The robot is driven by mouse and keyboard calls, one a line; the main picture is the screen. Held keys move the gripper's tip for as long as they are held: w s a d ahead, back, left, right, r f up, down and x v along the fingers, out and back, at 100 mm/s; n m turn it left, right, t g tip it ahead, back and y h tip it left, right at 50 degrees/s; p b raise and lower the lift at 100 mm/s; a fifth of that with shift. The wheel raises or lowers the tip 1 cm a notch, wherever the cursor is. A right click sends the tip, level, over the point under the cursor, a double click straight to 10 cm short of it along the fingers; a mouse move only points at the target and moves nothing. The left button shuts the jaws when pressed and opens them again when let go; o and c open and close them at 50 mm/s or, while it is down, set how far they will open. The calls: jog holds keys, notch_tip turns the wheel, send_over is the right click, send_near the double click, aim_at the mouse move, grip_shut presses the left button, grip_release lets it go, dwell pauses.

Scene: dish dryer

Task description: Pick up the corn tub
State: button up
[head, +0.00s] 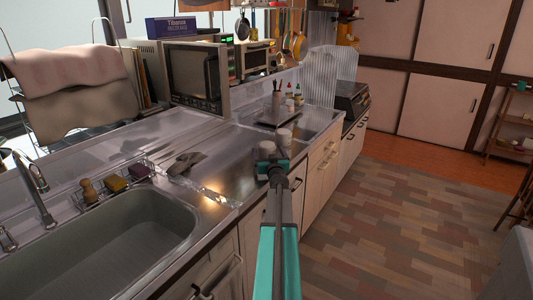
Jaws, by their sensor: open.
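My arm reaches up the picture from the bottom in the head view. My gripper (270,162) is at its far end, over the front part of the steel counter. It is open; its fingers are small and hard to make out. A pale, round tub-like container (284,136) stands on the counter just beyond my gripper. A smaller whitish round shape (267,147) shows right beside it, partly behind my gripper. No label is readable, so I cannot tell which is the corn tub. Whether my gripper touches either is unclear.
The sink (110,240) with a faucet (32,172) is at left. A caddy with a brush and sponges (115,184) sits on its back edge. A grey microwave (195,75) stands behind the counter (225,165). Bottles (290,103) stand farther back. The floor (400,210) at right is clear.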

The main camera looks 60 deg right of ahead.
aim_at(268, 147)
jog(key=shift+x, duration=0.95)
jog(key=c, duration=1.3)
jog(key=shift+r, duration=0.1)
jog(key=shift+r+p, duration=0.9)
jog(key=shift+r, duration=0.45)
jog(key=shift+s+d+r+p+v, duration=0.4)
jog(key=shift+p+v, duration=0.1)
jog(key=shift+v, duration=2.1)
jog(key=shift+s+d+r+p+v, duration=0.3)
jog(key=shift+s+p+v, duration=0.15)
jog(key=shift+v, duration=2.15)
jog(key=shift+s+d+r+p+v, duration=0.4)
jog(key=shift+p+v, duration=0.1)
jog(key=shift+v, duration=2.15)
